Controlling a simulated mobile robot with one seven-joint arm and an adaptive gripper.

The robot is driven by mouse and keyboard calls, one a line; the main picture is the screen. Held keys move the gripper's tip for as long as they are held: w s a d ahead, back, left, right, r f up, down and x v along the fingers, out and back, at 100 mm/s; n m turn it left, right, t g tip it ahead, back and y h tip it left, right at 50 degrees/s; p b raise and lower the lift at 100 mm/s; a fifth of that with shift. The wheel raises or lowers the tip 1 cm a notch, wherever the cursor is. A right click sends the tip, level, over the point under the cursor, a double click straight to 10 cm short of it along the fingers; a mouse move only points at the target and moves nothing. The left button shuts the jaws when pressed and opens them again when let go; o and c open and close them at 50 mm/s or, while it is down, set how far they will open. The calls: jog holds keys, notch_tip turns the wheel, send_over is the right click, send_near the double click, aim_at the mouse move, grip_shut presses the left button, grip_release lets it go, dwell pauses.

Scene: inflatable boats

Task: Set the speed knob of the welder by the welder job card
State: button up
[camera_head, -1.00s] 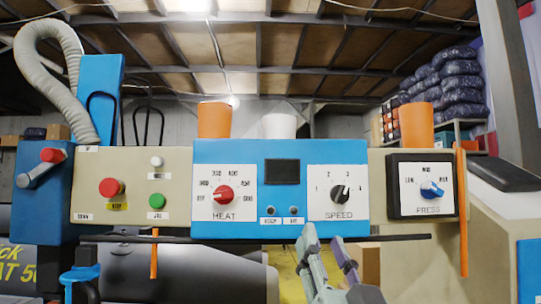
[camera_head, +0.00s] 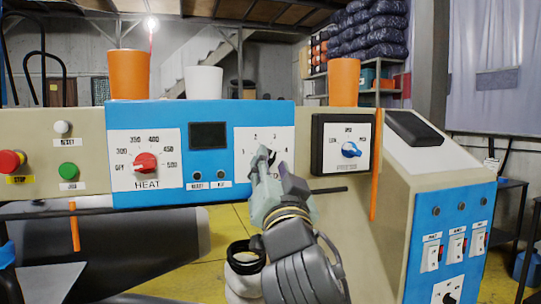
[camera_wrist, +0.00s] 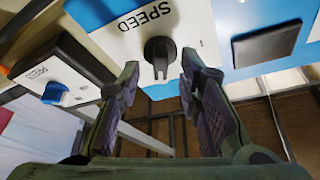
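The speed dial plate (camera_head: 248,140) is white, on the welder's blue panel. In the head view my gripper (camera_head: 268,158) stands in front of it and hides the knob and part of the scale. In the wrist view, which is upside down, the black speed knob (camera_wrist: 160,52) shows with its grip bar pointing toward the camera side. My gripper (camera_wrist: 161,66) is open, with one finger to each side of the knob and gaps between. Contact is not visible. I cannot make out a welder job card.
The blue press knob (camera_head: 350,150) is to the right. A thin dark bar (camera_head: 330,190) runs below the panel. An orange upright strip (camera_head: 375,165) stands beside the press dial.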

jog(key=shift+w+a+r, duration=0.1)
jog(key=shift+w+r, duration=0.1)
jog(key=shift+w, duration=0.45)
jog(key=shift+c, duration=0.5)
grip_shut()
